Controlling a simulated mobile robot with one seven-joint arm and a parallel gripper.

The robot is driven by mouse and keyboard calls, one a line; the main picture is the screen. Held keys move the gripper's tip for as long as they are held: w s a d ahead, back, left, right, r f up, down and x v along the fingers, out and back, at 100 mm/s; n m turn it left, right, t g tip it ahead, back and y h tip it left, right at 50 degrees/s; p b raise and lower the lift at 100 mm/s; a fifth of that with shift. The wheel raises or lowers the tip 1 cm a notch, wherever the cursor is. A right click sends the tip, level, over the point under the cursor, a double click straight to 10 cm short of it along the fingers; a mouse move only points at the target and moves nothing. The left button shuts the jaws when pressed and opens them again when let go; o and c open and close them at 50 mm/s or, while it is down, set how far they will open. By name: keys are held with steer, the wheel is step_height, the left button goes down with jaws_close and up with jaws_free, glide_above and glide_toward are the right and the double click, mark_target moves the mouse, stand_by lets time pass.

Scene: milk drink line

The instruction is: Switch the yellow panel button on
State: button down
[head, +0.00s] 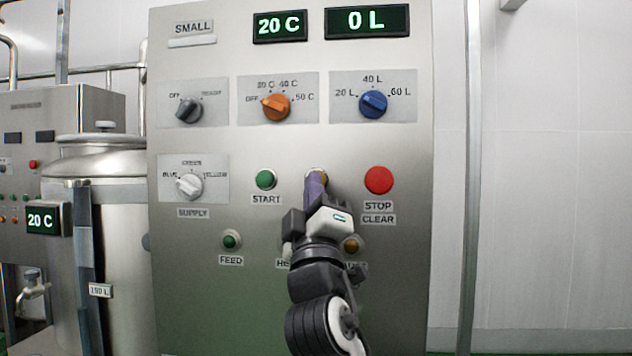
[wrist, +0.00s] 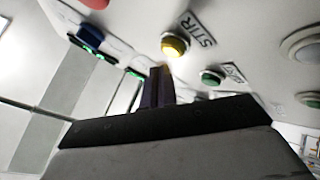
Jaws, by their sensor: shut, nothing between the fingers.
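The yellow panel button (wrist: 175,46) is round with a pale rim and sits beside the STIR label (wrist: 197,28) in the wrist view. In the head view only a thin edge of the yellow button (head: 317,170) shows above my fingertips. My gripper (head: 315,184) is shut and empty, its dark purple fingers pointing at the panel. In the wrist view my fingertips (wrist: 158,72) end just short of the button in the picture. I cannot tell whether they touch it. The button looks bright yellow; I cannot tell if it is lit.
The green START button (head: 265,180) is left of my fingers, the red STOP/CLEAR button (head: 379,180) right. Below are a green FEED button (head: 231,239) and an amber button (head: 352,244) partly hidden by my gripper. Knobs (head: 276,107) sit above. Displays read 20 C (head: 280,25) and 0 L (head: 367,22).

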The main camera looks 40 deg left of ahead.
steer(key=s+d, duration=0.3)
steer(key=s, duration=0.2)
stand_by(0.3)
stand_by(2.5)
